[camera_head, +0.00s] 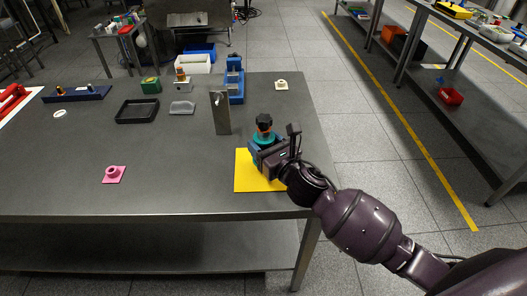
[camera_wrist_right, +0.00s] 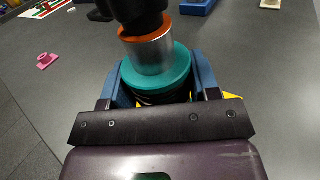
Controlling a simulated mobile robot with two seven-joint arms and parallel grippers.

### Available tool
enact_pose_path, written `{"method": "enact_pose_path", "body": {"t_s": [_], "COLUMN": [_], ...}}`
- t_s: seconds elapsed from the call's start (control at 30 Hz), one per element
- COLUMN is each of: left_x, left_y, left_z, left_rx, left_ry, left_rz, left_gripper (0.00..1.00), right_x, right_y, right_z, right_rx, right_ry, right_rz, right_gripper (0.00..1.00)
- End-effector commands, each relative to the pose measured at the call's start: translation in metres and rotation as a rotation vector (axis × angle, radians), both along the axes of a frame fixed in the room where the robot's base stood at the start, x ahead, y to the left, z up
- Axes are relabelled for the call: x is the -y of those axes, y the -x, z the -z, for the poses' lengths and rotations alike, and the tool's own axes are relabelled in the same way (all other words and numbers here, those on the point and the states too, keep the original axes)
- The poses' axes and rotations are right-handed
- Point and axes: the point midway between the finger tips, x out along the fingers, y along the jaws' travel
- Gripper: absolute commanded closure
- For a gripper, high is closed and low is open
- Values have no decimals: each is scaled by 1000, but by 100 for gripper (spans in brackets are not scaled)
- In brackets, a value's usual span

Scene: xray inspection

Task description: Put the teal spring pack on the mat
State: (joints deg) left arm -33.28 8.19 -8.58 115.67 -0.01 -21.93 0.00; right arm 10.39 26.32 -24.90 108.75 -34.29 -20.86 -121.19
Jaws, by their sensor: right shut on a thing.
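The teal spring pack (camera_head: 265,137) has a teal disc, a silver cylinder, an orange ring and a black top. My right gripper (camera_head: 262,146) is shut on it, at the yellow mat (camera_head: 245,181). In the right wrist view the teal spring pack (camera_wrist_right: 157,72) stands between the blue fingers of my right gripper (camera_wrist_right: 155,90). Only slivers of the yellow mat (camera_wrist_right: 232,96) show there, past the gripper. The pack's base is hidden, so I cannot tell whether it touches the mat. My left gripper is not in view.
A grey upright block (camera_head: 221,114) stands left of and behind the pack. A blue stand (camera_head: 235,84) and a white piece (camera_head: 281,86) are farther back. A black tray (camera_head: 137,111) and a pink piece (camera_head: 114,174) lie to the left. The table's right edge is close to the mat.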

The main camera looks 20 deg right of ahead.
Motion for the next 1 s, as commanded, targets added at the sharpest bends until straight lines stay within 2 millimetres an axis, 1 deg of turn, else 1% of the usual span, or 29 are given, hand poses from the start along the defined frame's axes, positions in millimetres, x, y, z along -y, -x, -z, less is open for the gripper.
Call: {"method": "enact_pose_path", "body": {"t_s": [0.03,0.13,0.2,0.33,0.57,0.6,0.73,0.77,1.0], "left_x": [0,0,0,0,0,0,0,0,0], "left_y": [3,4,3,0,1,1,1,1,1], "left_z": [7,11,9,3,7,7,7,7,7], "left_rx": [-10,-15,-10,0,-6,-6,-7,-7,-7], "left_ry": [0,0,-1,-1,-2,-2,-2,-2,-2], "left_rz": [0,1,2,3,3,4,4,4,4], "left_gripper": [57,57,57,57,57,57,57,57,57], "right_x": [0,0,0,0,0,0,0,0,0], "right_y": [0,0,0,0,0,0,0,0,0], "right_z": [14,25,28,25,29,30,29,29,29], "right_rx": [-8,-6,-4,0,-1,-2,-2,-2,-2], "right_ry": [-4,-4,-2,-1,-2,-1,-1,-1,-1], "right_rz": [2,1,0,0,0,0,0,0,0], "right_gripper": [72,72,72,72,72,43,23,19,19]}}
